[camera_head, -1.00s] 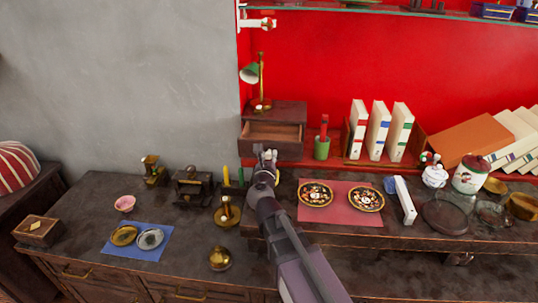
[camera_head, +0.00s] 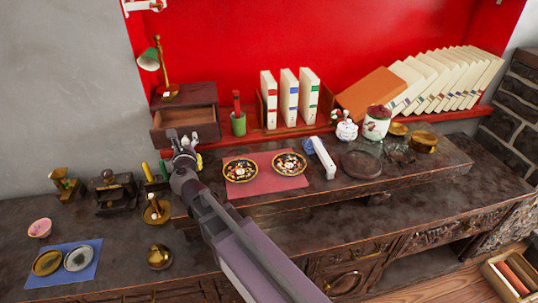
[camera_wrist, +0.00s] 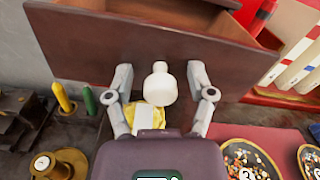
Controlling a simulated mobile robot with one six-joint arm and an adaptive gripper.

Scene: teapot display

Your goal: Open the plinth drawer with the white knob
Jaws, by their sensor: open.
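The plinth (camera_head: 184,96) is a dark wooden box against the red wall in the head view, with the brass lamp on top. Its drawer (camera_head: 203,118) stands out from it, with the empty inside showing. In the wrist view the brown drawer front (camera_wrist: 90,50) fills the top, and the white knob (camera_wrist: 160,88) sticks out from it. My gripper (camera_head: 183,148) is at the drawer front. In the wrist view my gripper (camera_wrist: 160,74) is open, with one finger on each side of the knob and gaps between.
A green cup (camera_head: 238,124) stands right of the drawer. A red mat (camera_head: 262,180) with two patterned plates lies on the raised shelf. A yellow object (camera_wrist: 148,117) sits below the knob. Candles (camera_wrist: 62,97) and a brass holder (camera_wrist: 62,165) stand at left.

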